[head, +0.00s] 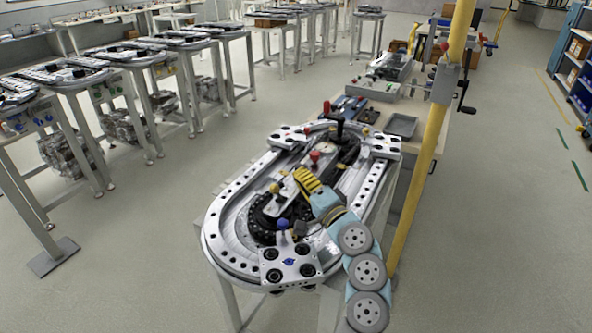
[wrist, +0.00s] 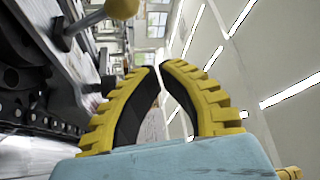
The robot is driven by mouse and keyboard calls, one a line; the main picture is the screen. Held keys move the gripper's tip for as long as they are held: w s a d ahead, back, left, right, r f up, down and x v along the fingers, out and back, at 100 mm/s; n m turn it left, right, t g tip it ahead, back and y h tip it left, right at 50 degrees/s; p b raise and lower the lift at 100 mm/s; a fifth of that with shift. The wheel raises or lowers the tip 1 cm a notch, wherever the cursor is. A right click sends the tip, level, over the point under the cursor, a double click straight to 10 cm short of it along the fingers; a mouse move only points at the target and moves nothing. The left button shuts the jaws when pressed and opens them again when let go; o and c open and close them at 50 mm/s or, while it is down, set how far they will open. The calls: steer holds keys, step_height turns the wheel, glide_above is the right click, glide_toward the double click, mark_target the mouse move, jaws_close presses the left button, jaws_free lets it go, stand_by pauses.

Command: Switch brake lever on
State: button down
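My gripper (head: 299,174) has yellow ribbed fingers and hangs over the middle of the ring track (head: 222,215). In the wrist view its fingertips (wrist: 161,67) come close together, with nothing visible between them. Several knobbed levers stand on the track: a yellow knob (head: 274,188) left of the fingers, a red knob (head: 315,156) beyond the fingertips, and a blue knob (head: 283,224) nearer. A yellow knob on a metal rod (wrist: 122,8) shows left of the fingers in the wrist view, apart from them. No label shows which lever is the brake.
A black-handled lever (head: 337,122) and another red knob (head: 326,106) stand at the track's far end. A yellow post (head: 425,150) rises close on the right. A workbench with a grey tray (head: 401,125) stands behind.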

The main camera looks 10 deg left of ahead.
steer(key=f+p+v, duration=0.1)
steer(key=v, duration=0.6)
steer(key=shift+w, duration=0.25)
steer(key=shift+d, duration=0.15)
